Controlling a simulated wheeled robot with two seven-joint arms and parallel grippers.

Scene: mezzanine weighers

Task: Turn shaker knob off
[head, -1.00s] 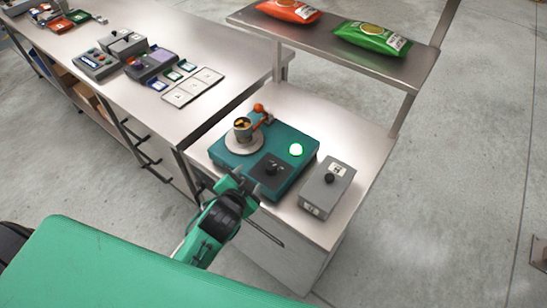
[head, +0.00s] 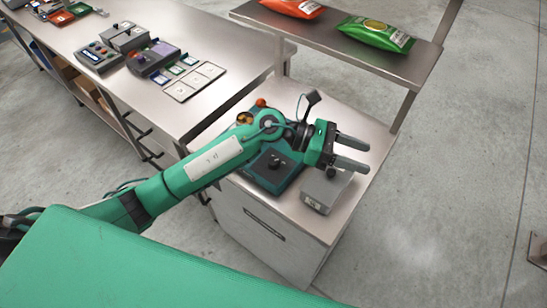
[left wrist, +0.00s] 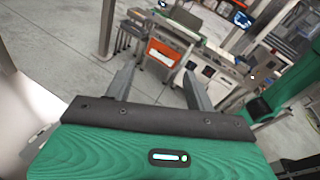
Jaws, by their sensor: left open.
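The teal shaker (head: 272,182) stands on the small steel bench, partly hidden behind my left arm. Its black knob (head: 277,161) shows on the dark front panel just below my forearm. Its green lamp is hidden by the arm. My left gripper (head: 362,155) is open and empty, above and beyond the grey box (head: 322,192) right of the shaker, its fingers pointing right. In the left wrist view the open fingers (left wrist: 158,90) frame only distant floor and furniture. My right gripper is not in view.
A raised shelf (head: 350,52) behind the bench holds an orange bag (head: 293,7) and a green bag (head: 375,34). A long steel table (head: 215,100) at the left carries several devices and cards. An orange ball (head: 261,103) shows just behind my arm.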

